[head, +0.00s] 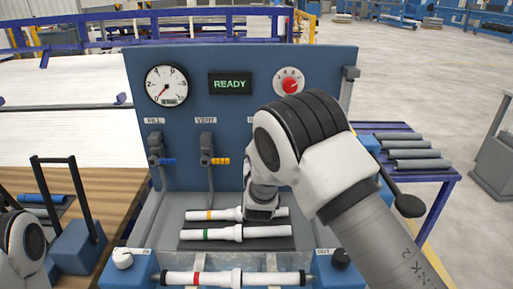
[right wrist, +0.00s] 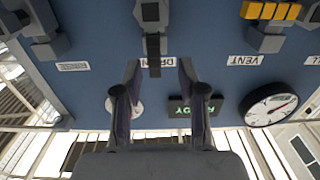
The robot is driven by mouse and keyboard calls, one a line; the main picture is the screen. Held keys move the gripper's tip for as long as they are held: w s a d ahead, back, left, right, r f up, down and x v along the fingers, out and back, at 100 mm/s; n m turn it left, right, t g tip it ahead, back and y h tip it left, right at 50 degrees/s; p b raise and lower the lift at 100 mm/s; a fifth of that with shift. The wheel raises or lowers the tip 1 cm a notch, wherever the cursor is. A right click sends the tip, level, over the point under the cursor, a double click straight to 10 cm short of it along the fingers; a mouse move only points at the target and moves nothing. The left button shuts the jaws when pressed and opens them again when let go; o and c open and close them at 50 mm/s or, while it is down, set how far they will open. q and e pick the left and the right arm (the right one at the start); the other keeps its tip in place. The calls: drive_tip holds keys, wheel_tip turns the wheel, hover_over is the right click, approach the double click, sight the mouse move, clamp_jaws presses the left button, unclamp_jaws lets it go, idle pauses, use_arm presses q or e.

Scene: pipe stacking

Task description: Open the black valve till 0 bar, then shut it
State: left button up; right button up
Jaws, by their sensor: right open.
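The pressure gauge (head: 166,85) is on the blue panel, its red needle pointing to the lower left. It also shows upside down in the right wrist view (right wrist: 270,104). In the head view my right arm hides the drain valve. My left gripper is out of the picture; only part of that arm shows at lower left.
A blue-handled fill valve (head: 161,160) and yellow-handled vent valve (head: 213,161) are left of my arm. The screen (head: 230,83) reads READY, beside a red knob (head: 290,84). Pipes (head: 237,233) lie below. A black lever (head: 408,205) sticks out at right.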

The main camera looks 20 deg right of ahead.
drive_tip(key=w, duration=0.1)
drive_tip(key=w+d+r+p, duration=0.1)
drive_tip(key=w, duration=0.1)
drive_tip(key=w+d+p, duration=0.1)
drive_tip(key=w, duration=0.1)
drive_tip(key=shift+r, duration=0.15)
drive_tip(key=shift+s+r, duration=0.45)
drive_tip(key=c, duration=0.3)
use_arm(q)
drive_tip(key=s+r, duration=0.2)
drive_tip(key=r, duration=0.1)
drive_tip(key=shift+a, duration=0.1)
use_arm(e)
clamp_jaws()
